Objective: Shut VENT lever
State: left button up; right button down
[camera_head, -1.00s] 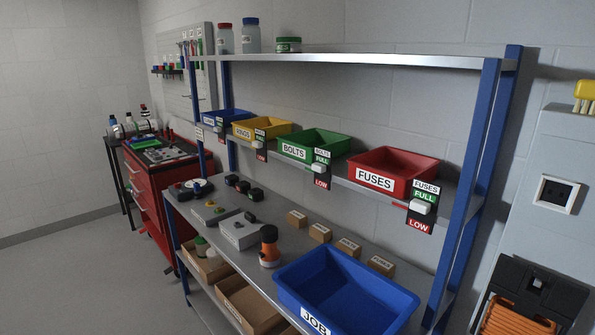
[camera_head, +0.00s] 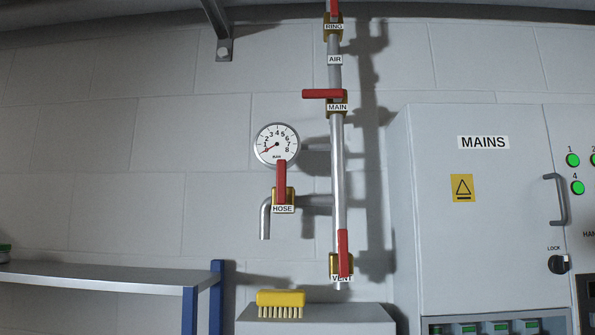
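The VENT valve (camera_head: 334,263) sits at the bottom of the vertical grey pipe (camera_head: 338,190), above a grey box. Its red VENT lever (camera_head: 343,252) points up, nearly in line with the pipe. The VENT label (camera_head: 341,279) is partly covered by the valve and lever. Neither of my grippers shows in the head view.
The red MAIN lever (camera_head: 322,94) lies across the pipe, and the red HOSE lever (camera_head: 281,182) stands upright. The gauge (camera_head: 277,144) needle points near zero. A yellow brush (camera_head: 280,304) lies on the grey box (camera_head: 345,318). The MAINS cabinet (camera_head: 480,220) is at right, a shelf (camera_head: 110,278) at left.

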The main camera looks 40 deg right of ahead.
aim_at(343, 265)
jog(key=z, duration=1.1)
